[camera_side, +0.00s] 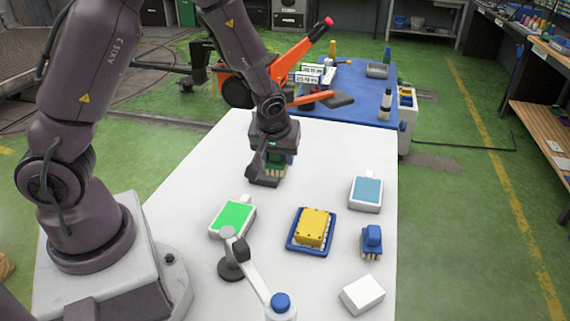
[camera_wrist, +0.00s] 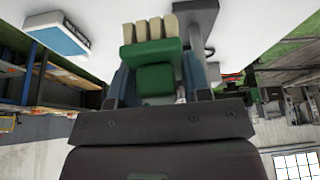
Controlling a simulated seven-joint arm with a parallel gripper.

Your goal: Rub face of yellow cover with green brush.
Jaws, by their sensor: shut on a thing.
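My gripper (camera_side: 268,165) is shut on the green brush (camera_side: 282,158) and holds it above the back part of the white table. In the wrist view the green brush (camera_wrist: 155,62) sits between the fingers, with its pale bristles pointing away from my gripper. The yellow cover (camera_side: 313,228) lies on a blue tray (camera_side: 292,243) near the middle of the table, its face upward. My gripper is behind and left of the cover, apart from it.
A green-topped pad (camera_side: 233,218) and a blue-topped pad (camera_side: 367,192) flank the tray. A blue brush (camera_side: 371,241) and a white block (camera_side: 362,295) are at the right. A jointed stand (camera_side: 241,262) with a blue knob (camera_side: 281,302) is in front. A blue table (camera_side: 370,95) is behind.

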